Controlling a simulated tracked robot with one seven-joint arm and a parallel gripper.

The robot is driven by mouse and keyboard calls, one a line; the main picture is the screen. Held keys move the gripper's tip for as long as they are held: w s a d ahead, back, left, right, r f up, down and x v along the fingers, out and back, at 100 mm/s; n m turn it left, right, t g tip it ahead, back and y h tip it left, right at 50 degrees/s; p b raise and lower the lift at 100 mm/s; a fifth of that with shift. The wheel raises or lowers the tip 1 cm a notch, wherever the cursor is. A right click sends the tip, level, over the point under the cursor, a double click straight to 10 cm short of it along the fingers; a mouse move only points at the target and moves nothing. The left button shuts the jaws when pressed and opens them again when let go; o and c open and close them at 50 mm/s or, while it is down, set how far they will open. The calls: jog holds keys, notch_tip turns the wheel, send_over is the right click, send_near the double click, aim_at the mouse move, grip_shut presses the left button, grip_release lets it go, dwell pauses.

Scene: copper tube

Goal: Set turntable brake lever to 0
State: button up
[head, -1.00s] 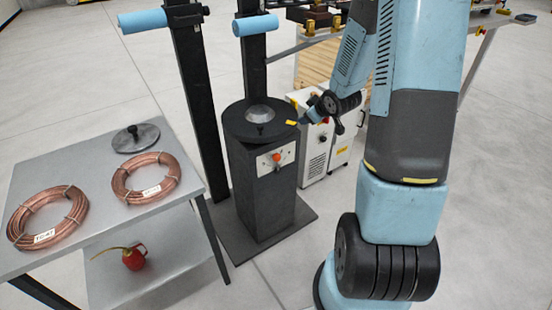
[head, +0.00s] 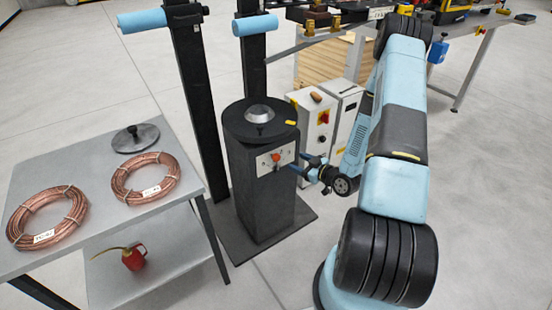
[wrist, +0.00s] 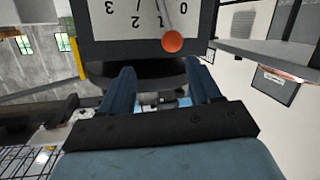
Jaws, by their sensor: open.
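The turntable brake lever has an orange knob (head: 276,157) on a pale plate (head: 262,163) on the front of the black pedestal (head: 262,205). In the wrist view the numbered plate (wrist: 115,40) appears upside down. There the orange knob (wrist: 172,42) hangs on a thin stem between the 1 and the 0, close to the 1. My gripper (head: 305,166) is just right of the plate in the head view. In the wrist view my gripper (wrist: 160,72) has its two blue fingers apart, nothing between them; the knob is beyond the fingertips.
The black turntable (head: 258,118) tops the pedestal. A white cabinet (head: 322,130) stands behind and right of my gripper. A grey table (head: 85,180) with two copper coils (head: 142,178) is on the left. Dark posts (head: 200,95) rise behind the pedestal. Open floor lies front right.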

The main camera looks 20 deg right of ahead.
aim_at(279, 160)
jog(key=s+f+m+t, duration=0.2)
jog(key=s+f, duration=0.1)
jog(key=s, duration=0.1)
jog(key=shift+y, duration=0.3)
jog(key=x, duration=1.4)
jog(key=shift+w+a+r, duration=0.1)
jog(key=shift+a+r, duration=0.1)
jog(key=shift+a, duration=0.1)
grip_shut()
